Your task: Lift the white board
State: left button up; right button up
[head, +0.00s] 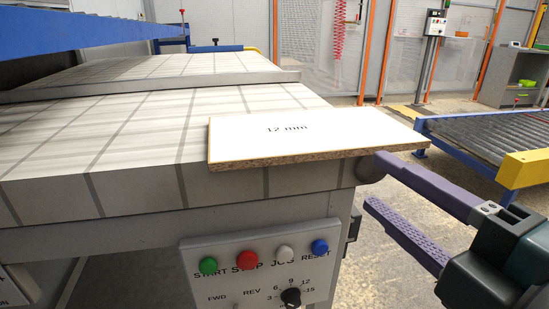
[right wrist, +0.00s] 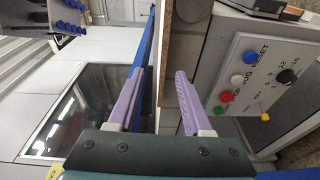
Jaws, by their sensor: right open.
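The white board (head: 300,132), marked "12 mm", lies flat on the striped conveyor table, with its right end sticking out past the table edge. Its brown chipboard edge faces me, and a brown strip of it (right wrist: 166,40) shows in the right wrist view. My right gripper (head: 379,182) is open and empty, close to the board's overhanging right front edge. In the right wrist view my right gripper (right wrist: 160,73) has the board's edge lined up between its fingers, beyond the tips. Contact cannot be told. My left gripper is out of view.
The striped conveyor table (head: 60,165) fills the left. A control panel (head: 262,268) with coloured buttons hangs on its front, below the board and left of my right gripper. A roller conveyor (head: 470,140) with a yellow end stands at right. Floor shows between them.

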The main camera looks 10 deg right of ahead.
aim_at(333, 154)
jog(key=x, duration=0.4)
jog(key=shift+w+d+f+b, duration=0.1)
jog(key=shift+w+f+b, duration=0.2)
jog(key=shift+w+b, duration=0.15)
jog(key=b+x, duration=0.1)
jog(key=x, duration=0.4)
jog(key=shift+w+f, duration=0.1)
jog(key=shift+f, duration=0.05)
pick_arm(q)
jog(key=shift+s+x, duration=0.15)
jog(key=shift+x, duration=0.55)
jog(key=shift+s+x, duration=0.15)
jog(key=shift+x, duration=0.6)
pick_arm(e)
grip_shut()
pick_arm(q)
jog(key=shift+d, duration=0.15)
